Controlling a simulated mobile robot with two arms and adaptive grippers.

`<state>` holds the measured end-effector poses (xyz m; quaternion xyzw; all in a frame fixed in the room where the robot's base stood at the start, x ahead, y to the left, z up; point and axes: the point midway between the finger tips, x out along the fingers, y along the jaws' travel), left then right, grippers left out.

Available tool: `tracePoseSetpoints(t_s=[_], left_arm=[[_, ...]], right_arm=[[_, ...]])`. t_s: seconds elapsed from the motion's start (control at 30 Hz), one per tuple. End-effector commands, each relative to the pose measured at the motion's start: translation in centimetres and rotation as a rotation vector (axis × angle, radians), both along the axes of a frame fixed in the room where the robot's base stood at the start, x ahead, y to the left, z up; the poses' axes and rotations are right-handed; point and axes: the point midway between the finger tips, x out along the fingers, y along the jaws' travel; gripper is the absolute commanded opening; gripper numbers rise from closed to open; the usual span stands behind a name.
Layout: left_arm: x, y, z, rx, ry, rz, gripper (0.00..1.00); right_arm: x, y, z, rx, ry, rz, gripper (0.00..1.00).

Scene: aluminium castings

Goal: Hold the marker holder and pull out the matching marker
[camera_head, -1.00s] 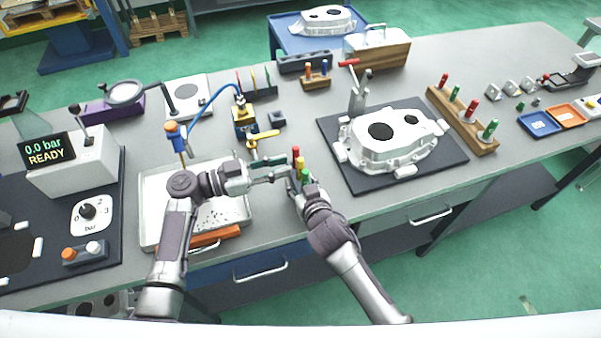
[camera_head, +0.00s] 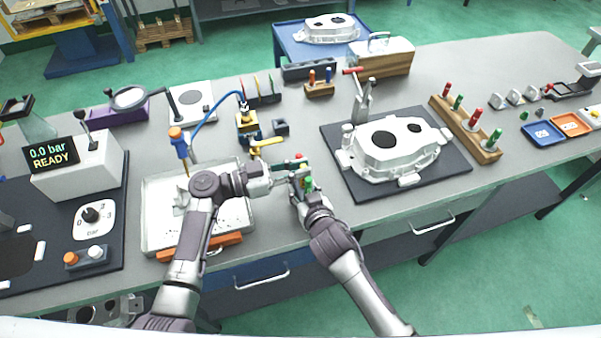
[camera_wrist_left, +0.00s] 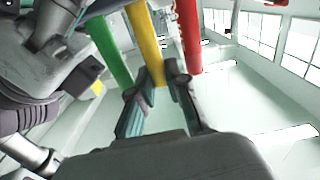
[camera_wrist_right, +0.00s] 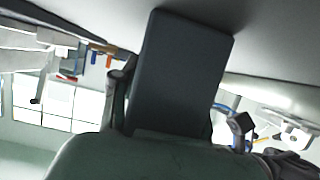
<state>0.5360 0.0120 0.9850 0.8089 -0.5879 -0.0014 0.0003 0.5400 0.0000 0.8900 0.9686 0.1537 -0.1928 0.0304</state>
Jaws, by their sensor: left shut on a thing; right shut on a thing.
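The marker holder is a dark block (camera_wrist_right: 180,75), held between the fingers of my right gripper (camera_wrist_right: 168,108) in the right wrist view. Green (camera_wrist_left: 108,50), yellow (camera_wrist_left: 146,42) and red (camera_wrist_left: 189,35) markers show side by side in the left wrist view. My left gripper (camera_wrist_left: 160,85) is shut on the yellow marker, between the other two. In the head view my left gripper (camera_head: 290,168) reaches the markers from the left, and my right gripper (camera_head: 302,188) is just below. The red marker's tip (camera_head: 299,157) and part of the green marker (camera_head: 308,184) show there; my grippers hide most of the holder.
A grey casting (camera_head: 392,145) lies on a dark mat (camera_head: 455,170) to the right. A metal tray (camera_head: 150,205) is to the left, a yellow-handled fixture (camera_head: 265,143) behind my left gripper. A wooden rack (camera_head: 487,154) with several coloured pegs stands further right.

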Motion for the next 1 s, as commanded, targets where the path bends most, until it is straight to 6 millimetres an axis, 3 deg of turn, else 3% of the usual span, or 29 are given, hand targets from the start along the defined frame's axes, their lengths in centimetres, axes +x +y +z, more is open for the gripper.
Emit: tracePoseSetpoints(t_s=[0.3, 0.5, 0.87, 0.9, 1.0], left_arm=[[0.0, 0.0, 6.1, 0.0, -0.009, -0.001, 0.0], [0.1, 0.0, 9.0, 0.001, -0.005, 0.0, 0.0], [0.0, 0.0, 9.7, -0.002, -0.002, 0.0, 0.0], [0.0, 0.0, 9.7, -0.002, -0.002, 0.0, 0.0], [0.0, 0.0, 9.7, -0.002, -0.002, 0.0, 0.0]], right_arm=[[0.0, 0.0, 0.0, 0.0, 0.001, 0.0, 0.07], [0.0, 0.0, 0.0, 0.0, 0.0, 0.0, 0.07], [0.0, 0.0, 0.0, 0.0, 0.0, 0.0, 0.07], [0.0, 0.0, 0.0, 0.0, 0.0, 0.0, 0.51], [0.0, 0.0, 0.0, 0.0, 0.0, 0.0, 0.68]])
